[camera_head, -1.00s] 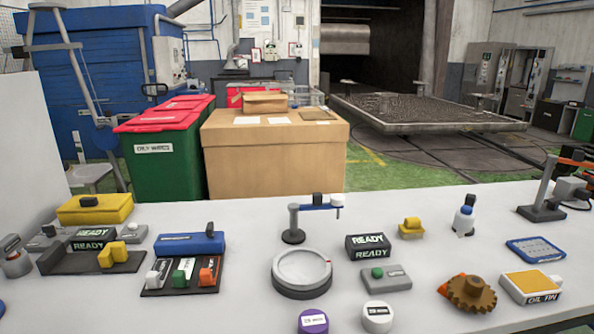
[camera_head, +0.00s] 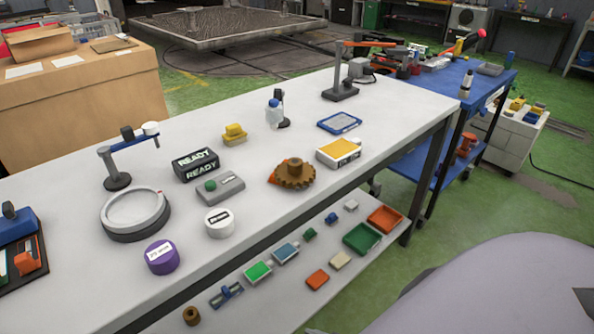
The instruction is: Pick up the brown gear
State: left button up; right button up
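The brown gear (camera_head: 293,174) lies on the white table (camera_head: 240,259) near its front edge. It is a toothed disc with a raised hub on top. An orange piece partly shows behind its left side. A yellow and white box (camera_head: 338,152) lies to the right of the gear, and a grey block with a green button (camera_head: 218,187) lies to its left. Neither of my grippers is in view. A pale rounded surface fills the lower right corner; I cannot tell what it is.
A lower shelf under the table holds small items, including a green tray (camera_head: 361,239) and an orange tray (camera_head: 385,219). A blue cart (camera_head: 447,95) stands past the table's right end. Green floor is open at the right.

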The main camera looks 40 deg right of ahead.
aim_at(295, 173)
jog(key=l+z, duration=0.1)
jog(key=l, duration=0.6)
jog(key=i+l+z, duration=0.1)
jog(key=l, duration=0.65)
